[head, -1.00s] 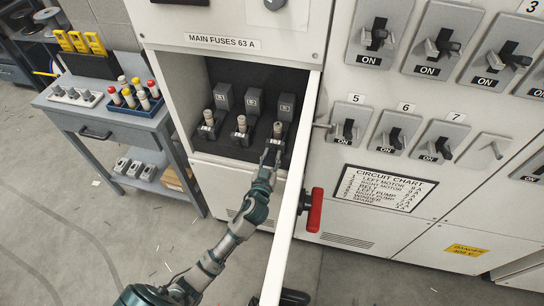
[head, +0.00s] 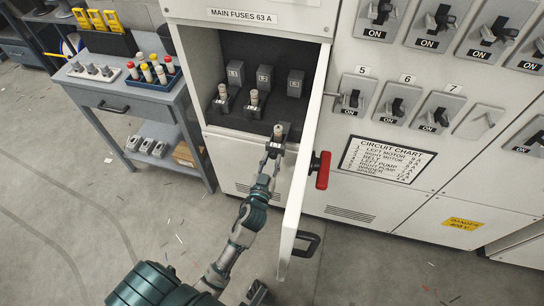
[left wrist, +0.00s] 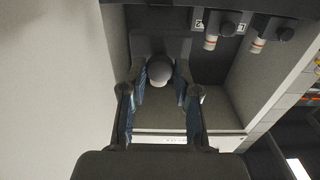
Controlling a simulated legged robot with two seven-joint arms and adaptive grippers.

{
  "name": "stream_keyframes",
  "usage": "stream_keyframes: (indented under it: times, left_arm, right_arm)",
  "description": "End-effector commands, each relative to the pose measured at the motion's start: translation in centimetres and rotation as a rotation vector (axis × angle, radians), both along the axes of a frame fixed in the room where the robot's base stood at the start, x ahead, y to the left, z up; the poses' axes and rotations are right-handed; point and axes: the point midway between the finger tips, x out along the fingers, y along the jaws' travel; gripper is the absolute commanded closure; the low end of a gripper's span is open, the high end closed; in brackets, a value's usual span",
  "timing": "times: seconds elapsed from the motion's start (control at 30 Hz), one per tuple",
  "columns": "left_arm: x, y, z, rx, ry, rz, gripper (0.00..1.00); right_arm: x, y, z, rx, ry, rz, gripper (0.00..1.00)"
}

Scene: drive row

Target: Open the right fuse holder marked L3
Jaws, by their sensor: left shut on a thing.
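The right fuse holder, with its pale fuse (head: 279,131) upright in it, stands forward of the left and middle holders at the compartment's front edge. Its dark block (head: 295,84) is behind, with a gap between; the marking is too small to read. My left gripper (head: 275,149) is shut at the front of this holder. In the left wrist view its fingers (left wrist: 160,100) flank a round grey end (left wrist: 160,70), and exactly which part they grip is unclear. A dark part, perhaps my right gripper (head: 258,293), shows at the bottom edge; its jaws cannot be made out.
The left fuse (head: 222,92) and middle fuse (head: 253,97) stand in their holders. The open door (head: 306,150) with red handle (head: 323,170) is close on the right of my left arm. A trolley (head: 130,95) with a blue fuse tray (head: 160,80) stands left.

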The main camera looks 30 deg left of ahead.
Motion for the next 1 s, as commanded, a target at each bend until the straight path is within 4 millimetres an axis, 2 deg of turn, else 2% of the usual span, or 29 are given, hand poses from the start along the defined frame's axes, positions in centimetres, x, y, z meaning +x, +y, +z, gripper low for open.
stream_keyframes:
  times: [0.2, 0.23, 0.3, 0.67, 0.77, 1.0]
  left_arm:
    - [0.0, 0.0, 0.0, -0.002, -0.001, 0.000, 1.00]
    - [0.0, 0.0, 0.0, -0.002, -0.001, 0.000, 0.62]
    - [0.0, 0.0, 0.0, -0.002, -0.001, 0.000, 0.46]
    - [-0.4, -0.1, 0.0, -0.002, -0.001, 0.000, 0.46]
    - [-1.6, -0.5, -0.1, -0.004, 0.000, 0.000, 0.46]
    - [-6.8, -1.8, -0.2, -0.006, 0.003, 0.002, 0.46]
  right_arm:
    - [0.0, 0.0, 0.0, 0.000, -0.001, 0.000, 0.48]
    - [0.0, 0.0, 0.0, 0.000, -0.001, 0.000, 0.48]
    - [0.0, 0.0, 0.0, 0.000, -0.001, 0.000, 0.48]
    - [0.0, 0.0, 0.0, 0.001, -0.003, 0.000, 0.48]
    - [0.0, 0.0, 0.0, 0.001, -0.003, 0.000, 0.48]
    - [0.0, 0.0, 0.0, 0.001, -0.003, 0.000, 0.48]
